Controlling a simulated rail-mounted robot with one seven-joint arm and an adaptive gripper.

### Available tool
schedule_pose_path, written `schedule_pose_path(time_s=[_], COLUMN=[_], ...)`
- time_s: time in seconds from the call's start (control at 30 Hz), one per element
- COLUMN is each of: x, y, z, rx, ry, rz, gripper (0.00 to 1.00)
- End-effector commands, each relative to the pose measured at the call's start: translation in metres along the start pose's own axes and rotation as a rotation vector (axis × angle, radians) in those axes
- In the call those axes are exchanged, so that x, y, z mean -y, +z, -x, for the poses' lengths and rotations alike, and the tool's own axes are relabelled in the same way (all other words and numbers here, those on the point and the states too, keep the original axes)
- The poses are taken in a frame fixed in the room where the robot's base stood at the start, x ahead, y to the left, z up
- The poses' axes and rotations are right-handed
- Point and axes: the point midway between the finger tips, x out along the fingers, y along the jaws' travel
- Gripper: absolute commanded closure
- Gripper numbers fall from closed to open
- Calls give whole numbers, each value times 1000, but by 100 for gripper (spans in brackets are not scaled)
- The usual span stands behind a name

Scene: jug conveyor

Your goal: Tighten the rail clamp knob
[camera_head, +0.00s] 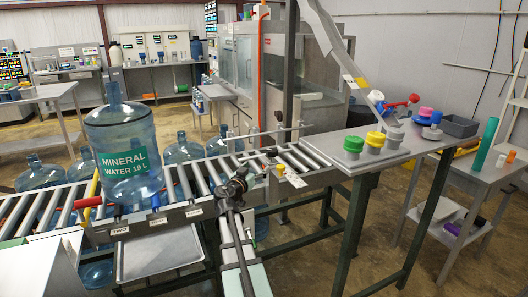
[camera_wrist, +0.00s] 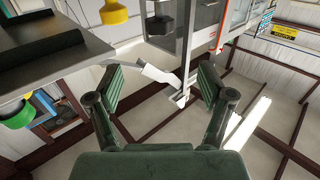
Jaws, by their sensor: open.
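My gripper (camera_wrist: 158,85) shows in the wrist view with its two dark green fingers spread wide and nothing between them. In the head view I cannot clearly make out its fingers. I cannot tell which is the rail clamp knob. None of these is seen between the fingers in the wrist view.
A large blue water jug (camera_head: 123,155) stands upright on the rollers at left. Several more jugs stand behind and below. A grey side table (camera_head: 395,160) at right holds green, yellow and pink capped parts. A metal tray (camera_head: 160,254) sits below the conveyor.

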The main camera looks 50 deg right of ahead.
Motion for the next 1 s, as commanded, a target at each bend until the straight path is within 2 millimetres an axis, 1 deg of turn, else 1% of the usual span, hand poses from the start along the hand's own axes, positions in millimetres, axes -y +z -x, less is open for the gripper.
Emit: schedule_pose_path(time_s=[0.03,0.6,0.8,1.0], x=[1,1,1,0], y=[-2,-3,-2,-1], z=[-11,-121,-146,-156], rx=[1,0,0,0], ry=[3,4,3,3], rz=[1,1,1,1], gripper=[20,20,20,20])
